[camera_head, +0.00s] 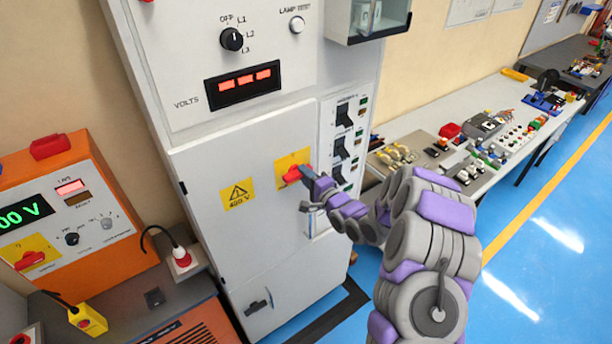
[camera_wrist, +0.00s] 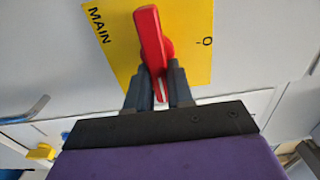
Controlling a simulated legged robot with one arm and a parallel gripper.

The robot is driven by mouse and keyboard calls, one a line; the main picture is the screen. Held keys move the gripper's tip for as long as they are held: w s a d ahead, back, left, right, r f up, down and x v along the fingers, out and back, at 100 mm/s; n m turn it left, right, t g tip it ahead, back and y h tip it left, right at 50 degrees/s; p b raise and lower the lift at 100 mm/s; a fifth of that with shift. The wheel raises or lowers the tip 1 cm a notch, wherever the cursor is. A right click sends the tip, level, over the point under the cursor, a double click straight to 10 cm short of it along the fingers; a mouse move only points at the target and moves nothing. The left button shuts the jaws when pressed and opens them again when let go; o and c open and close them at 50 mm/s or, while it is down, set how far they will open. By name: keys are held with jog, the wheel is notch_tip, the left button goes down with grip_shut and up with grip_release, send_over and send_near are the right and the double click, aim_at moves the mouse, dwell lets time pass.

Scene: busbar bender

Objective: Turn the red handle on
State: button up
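The red handle (camera_wrist: 151,40) is a long lever on a yellow plate marked MAIN and O. In the wrist view it runs nearly up and down the picture, with a slight tilt. In the head view the red handle (camera_head: 289,175) sits on the grey cabinet door, partly hidden by my gripper (camera_head: 306,178). In the wrist view my gripper (camera_wrist: 160,88) has its two dark fingers close together, one on each side of the handle's near end. They appear shut on it, with little or no gap showing.
The grey cabinet (camera_head: 200,165) bears a 400 V warning label (camera_head: 237,194), a rotary knob (camera_head: 231,39) and black switches. An orange power unit (camera_head: 75,215) stands at the left. A workbench (camera_head: 425,120) with parts runs along the right wall. The blue floor at right is clear.

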jog(key=o, duration=0.5)
jog(key=shift+w+f, duration=0.15)
jog(key=shift+w, duration=0.05)
jog(key=shift+c, duration=0.2)
jog(key=shift+a, duration=0.1)
jog(key=shift+s, duration=0.1)
jog(key=shift+s, duration=0.1)
jog(key=b+v, duration=0.3)
jog(key=v, duration=1.4)
